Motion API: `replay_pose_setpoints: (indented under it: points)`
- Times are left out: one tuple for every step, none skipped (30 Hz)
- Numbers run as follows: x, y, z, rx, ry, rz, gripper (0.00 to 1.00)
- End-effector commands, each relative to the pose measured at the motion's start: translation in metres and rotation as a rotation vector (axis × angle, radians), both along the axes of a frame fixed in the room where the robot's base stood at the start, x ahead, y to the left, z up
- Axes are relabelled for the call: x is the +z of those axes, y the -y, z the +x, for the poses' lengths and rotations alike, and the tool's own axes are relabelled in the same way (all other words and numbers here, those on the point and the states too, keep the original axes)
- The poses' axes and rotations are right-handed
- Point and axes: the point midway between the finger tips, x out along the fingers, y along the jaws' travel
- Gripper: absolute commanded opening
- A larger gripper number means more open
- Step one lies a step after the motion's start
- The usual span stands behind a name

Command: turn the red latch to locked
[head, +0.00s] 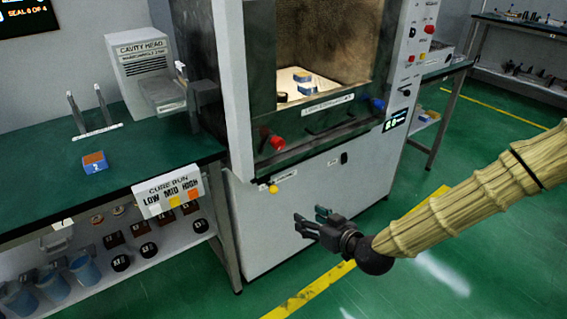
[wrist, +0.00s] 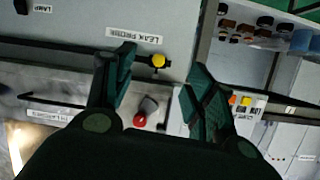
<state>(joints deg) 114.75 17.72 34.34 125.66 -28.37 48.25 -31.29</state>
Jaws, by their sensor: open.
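The red latch (head: 277,143) is a red knob at the lower left front of the open cavity on the tall grey cabinet (head: 300,215). In the wrist view the red latch (wrist: 141,119) shows between the bases of my fingers, partly in shadow; its lock position cannot be read. My gripper (head: 309,218) is open and empty, in front of the lower cabinet panel, below and right of the latch in the head view. It is apart from the latch. In the wrist view my gripper (wrist: 158,60) frames a yellow knob between its fingertips.
The yellow knob (head: 273,188) sits below the latch, and a blue knob (head: 377,104) is at the cavity's right. Blocks (head: 303,83) stand inside the lit cavity. A green bench (head: 60,178) with a block (head: 95,162) is left. Green floor is clear at right.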

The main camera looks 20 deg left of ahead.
Motion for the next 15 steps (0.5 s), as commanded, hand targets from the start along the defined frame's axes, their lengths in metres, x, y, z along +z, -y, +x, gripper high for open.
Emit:
replay_pose_setpoints:
  points:
    - [0.023,-0.011,0.019,0.015,0.097,0.033,0.55]
    - [0.041,-0.017,0.028,0.025,0.151,0.047,0.55]
    - [0.062,-0.023,0.037,0.036,0.216,0.062,0.55]
    - [0.077,-0.027,0.043,0.043,0.26,0.073,0.55]
    - [0.091,-0.03,0.047,0.048,0.298,0.081,0.55]
    - [0.105,-0.033,0.052,0.052,0.341,0.091,0.55]
    - [0.115,-0.035,0.055,0.056,0.366,0.096,0.55]
    - [0.123,-0.037,0.057,0.058,0.388,0.102,0.55]
    - [0.131,-0.038,0.059,0.061,0.411,0.106,0.55]
    - [0.135,-0.039,0.06,0.062,0.423,0.107,0.55]
    - [0.139,-0.041,0.062,0.063,0.431,0.109,0.55]
    - [0.141,-0.043,0.063,0.063,0.437,0.11,0.55]
    - [0.142,-0.044,0.065,0.063,0.439,0.111,0.55]
    - [0.143,-0.046,0.066,0.064,0.44,0.111,0.55]
    - [0.142,-0.049,0.068,0.064,0.438,0.11,0.55]
